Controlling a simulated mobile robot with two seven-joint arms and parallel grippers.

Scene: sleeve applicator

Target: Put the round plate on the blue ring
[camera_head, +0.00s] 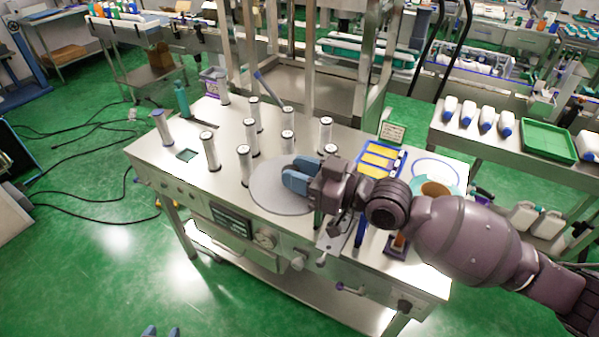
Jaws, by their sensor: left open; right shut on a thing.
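The round plate (268,198), a flat grey disc, is at the middle of the steel worktable, over several white posts' front side. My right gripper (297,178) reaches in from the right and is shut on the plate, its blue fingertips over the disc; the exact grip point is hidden. I cannot tell whether the plate touches the table. The blue ring (436,159) is a thin outline on the white surface at the table's right end, right of my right gripper. My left gripper (161,331) shows only its blue fingertips at the bottom edge, open and apart from everything.
Several white posts (245,165) stand left of and behind the plate. A yellow-and-blue tray (380,157) lies between plate and ring. A teal and brown round piece (437,188) sits in front of the ring, partly behind my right arm. A green tray (548,141) is on the right bench.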

